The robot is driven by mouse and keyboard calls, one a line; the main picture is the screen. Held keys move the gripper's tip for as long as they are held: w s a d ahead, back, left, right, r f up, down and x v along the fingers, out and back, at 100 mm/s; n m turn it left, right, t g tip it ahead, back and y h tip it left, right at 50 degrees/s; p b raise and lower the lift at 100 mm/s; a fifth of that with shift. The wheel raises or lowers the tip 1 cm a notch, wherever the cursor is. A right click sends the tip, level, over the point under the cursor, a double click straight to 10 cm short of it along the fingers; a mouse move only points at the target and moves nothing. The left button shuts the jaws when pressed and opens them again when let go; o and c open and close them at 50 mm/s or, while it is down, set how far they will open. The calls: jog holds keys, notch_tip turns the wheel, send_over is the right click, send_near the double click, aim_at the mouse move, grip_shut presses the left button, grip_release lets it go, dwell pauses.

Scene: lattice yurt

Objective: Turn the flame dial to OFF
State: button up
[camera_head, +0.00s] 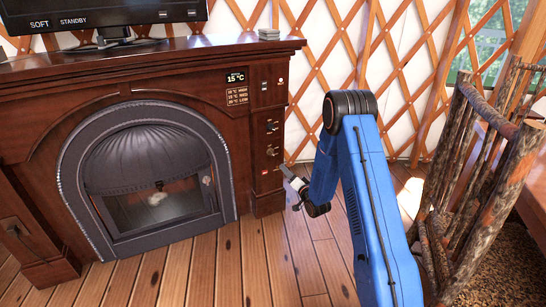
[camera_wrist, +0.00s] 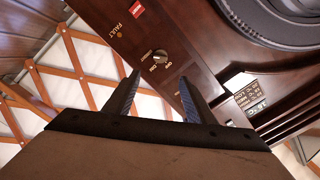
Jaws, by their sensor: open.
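A dark round dial (camera_wrist: 160,57) with small gold labels around it shows in the wrist view, on the fireplace's brown wooden side panel. The labels are too small to read surely, so I cannot tell its setting. The same dial seems to show in the head view (camera_head: 271,151), above a red switch. My gripper (camera_wrist: 160,76) is open and empty. In the wrist view its two fingers point at the panel, one to each side of the dial in the picture. I see no contact. In the head view my gripper (camera_head: 287,172) is beside the panel's lower right edge.
The red switch (camera_wrist: 137,9) and a FAULT label lie near the dial. Another control (camera_head: 271,126) sits higher on the panel, below a lit temperature display (camera_head: 236,77). The arched fireplace (camera_head: 150,180) is left, a log railing (camera_head: 480,170) right. Floor between is clear.

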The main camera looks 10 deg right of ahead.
aim_at(272, 154)
jog(key=x, duration=1.7)
jog(key=shift+w, duration=0.15)
jog(key=c, duration=1)
